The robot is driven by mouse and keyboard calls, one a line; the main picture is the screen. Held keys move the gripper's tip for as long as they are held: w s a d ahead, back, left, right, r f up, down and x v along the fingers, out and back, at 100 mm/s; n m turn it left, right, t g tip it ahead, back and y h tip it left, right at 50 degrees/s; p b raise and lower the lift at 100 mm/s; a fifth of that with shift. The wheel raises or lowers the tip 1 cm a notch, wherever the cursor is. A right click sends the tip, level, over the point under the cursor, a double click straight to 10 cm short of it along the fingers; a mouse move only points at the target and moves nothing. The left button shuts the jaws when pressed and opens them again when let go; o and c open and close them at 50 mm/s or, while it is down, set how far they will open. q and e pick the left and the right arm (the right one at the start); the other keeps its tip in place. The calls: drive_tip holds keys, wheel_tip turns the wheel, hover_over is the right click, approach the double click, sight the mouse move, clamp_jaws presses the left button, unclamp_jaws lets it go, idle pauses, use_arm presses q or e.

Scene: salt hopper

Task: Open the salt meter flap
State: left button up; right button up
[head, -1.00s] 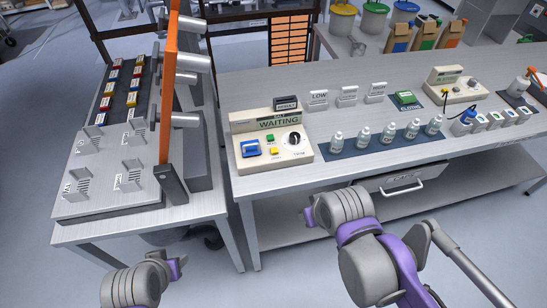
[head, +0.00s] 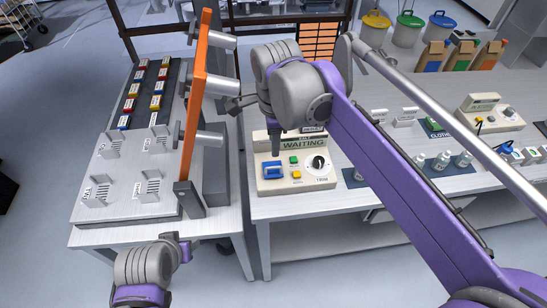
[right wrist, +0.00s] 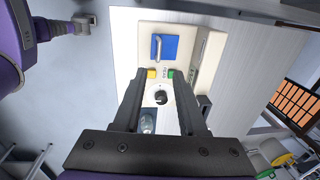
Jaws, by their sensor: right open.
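The salt meter (head: 295,180) is a cream box labelled WAITING at the left end of the right-hand bench. Its blue flap (head: 272,170) is on the left of its face and appears flat and shut. In the right wrist view the flap (right wrist: 171,48) carries a pale bar handle (right wrist: 158,47). My right gripper (head: 275,148) hangs above the meter, near the flap. In the right wrist view its open, empty fingers (right wrist: 160,74) point towards the flap, with the flap beyond the tips. My left gripper (head: 184,246) is low at the left, away from the meter; its jaw is unclear.
The meter also has a green button (head: 294,160), a yellow button (head: 296,175) and a black knob (head: 318,162). An orange post (head: 195,100) stands on the left bench (head: 95,238). Bottles (head: 441,160) stand right of the meter, partly behind my right arm.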

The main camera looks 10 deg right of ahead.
sight(274, 167)
drive_tip(key=f, duration=0.6)
drive_tip(key=w+f, duration=0.1)
drive_tip(key=f, duration=0.3)
clamp_jaws()
